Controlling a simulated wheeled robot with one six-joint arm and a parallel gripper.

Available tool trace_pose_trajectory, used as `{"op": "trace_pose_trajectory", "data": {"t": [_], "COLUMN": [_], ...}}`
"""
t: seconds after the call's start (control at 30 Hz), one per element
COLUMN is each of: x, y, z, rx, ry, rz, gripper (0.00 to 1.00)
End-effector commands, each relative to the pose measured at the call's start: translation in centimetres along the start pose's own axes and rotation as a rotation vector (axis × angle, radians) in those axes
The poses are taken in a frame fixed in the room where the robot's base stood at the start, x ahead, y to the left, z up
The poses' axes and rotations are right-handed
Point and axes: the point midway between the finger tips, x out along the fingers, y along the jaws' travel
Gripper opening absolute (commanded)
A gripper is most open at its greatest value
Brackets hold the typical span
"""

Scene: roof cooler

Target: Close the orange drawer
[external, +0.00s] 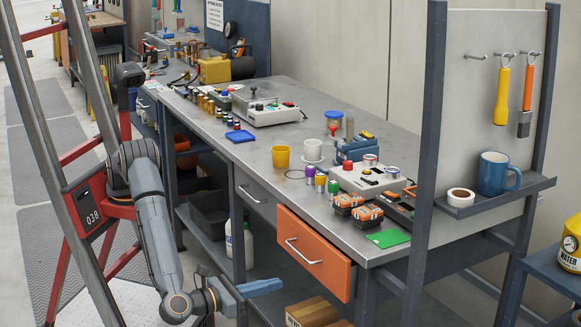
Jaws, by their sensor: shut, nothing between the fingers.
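The orange drawer (312,255) is under the near right end of the grey workbench. It stands pulled out, with its front ahead of the bench edge and part of its side showing. A pale bar handle (303,251) runs across its front. My gripper (268,287) has blue fingers and is shut and empty. In the picture it is to the left of and below the drawer front, with a gap between them. How far it is from the drawer in depth I cannot tell.
A grey drawer (255,194) sits left of the orange one. Cardboard boxes (318,312) and a white bottle (240,243) are on the lower shelf. Batteries (357,212) and a green card (388,238) lie on the benchtop (262,138). A pegboard post (424,170) stands to the right.

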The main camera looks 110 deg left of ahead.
Motion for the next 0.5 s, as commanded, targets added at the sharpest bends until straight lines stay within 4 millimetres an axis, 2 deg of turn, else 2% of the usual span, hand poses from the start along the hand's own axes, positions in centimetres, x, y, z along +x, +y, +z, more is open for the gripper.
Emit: {"op": "trace_pose_trajectory", "data": {"t": [0.1,0.23,0.5], "x": [-0.5,0.4,5.3], "y": [-0.5,-0.5,-0.4], "z": [-0.1,0.1,0.2], "rx": [-0.018,-0.021,-0.019], "ry": [-0.028,-0.031,-0.029], "rz": [-0.007,-0.005,-0.004], "gripper": [0.00,0.00,0.00]}}
